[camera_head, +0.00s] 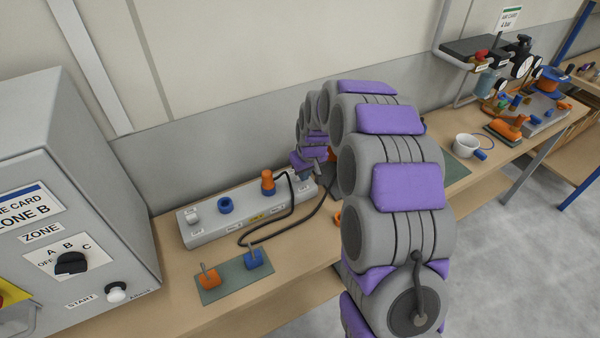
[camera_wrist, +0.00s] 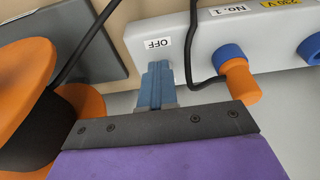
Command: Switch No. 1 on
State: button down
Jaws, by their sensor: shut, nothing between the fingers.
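A long pale grey socket strip (camera_head: 240,235) lies on the wooden bench, and its face also shows in the wrist view (camera_wrist: 290,75). In the wrist view it bears a "No. 1" label (camera_wrist: 229,9) beside a blue socket with an orange plug (camera_wrist: 238,78) in it. An "OFF" label (camera_wrist: 157,43) sits near the strip's end. My gripper (camera_wrist: 159,72) is shut and empty, its blue fingertips at the strip just beside the "OFF" label. They hide whatever is there, and I cannot tell whether they touch it. In the head view my gripper (camera_head: 305,171) is at the strip's right end.
A black cable runs beside the fingers. A large orange object (camera_wrist: 25,75) is close left in the wrist view. Orange (camera_head: 210,277) and blue (camera_head: 253,259) plugs lie on a green mat (camera_head: 233,281).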

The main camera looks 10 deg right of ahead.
jog(key=shift+w, duration=0.1)
jog(key=shift+w+a+p, duration=0.2)
jog(key=shift+w+p, duration=0.1)
jog(key=shift+w, duration=0.1)
jog(key=shift+s, duration=0.1)
jog(key=shift+s+d, duration=0.2)
jog(key=shift+s, duration=0.25)
jog(key=shift+w+r+p, duration=0.15)
jog(key=shift+r+p, duration=0.15)
jog(key=w+p+v, duration=0.1)
jog(key=p+v, duration=0.1)
jog(key=v, duration=0.4)
jog(key=shift+a+r, duration=0.2)
jog(key=shift+r, duration=0.1)
jog(key=shift+w, duration=0.1)
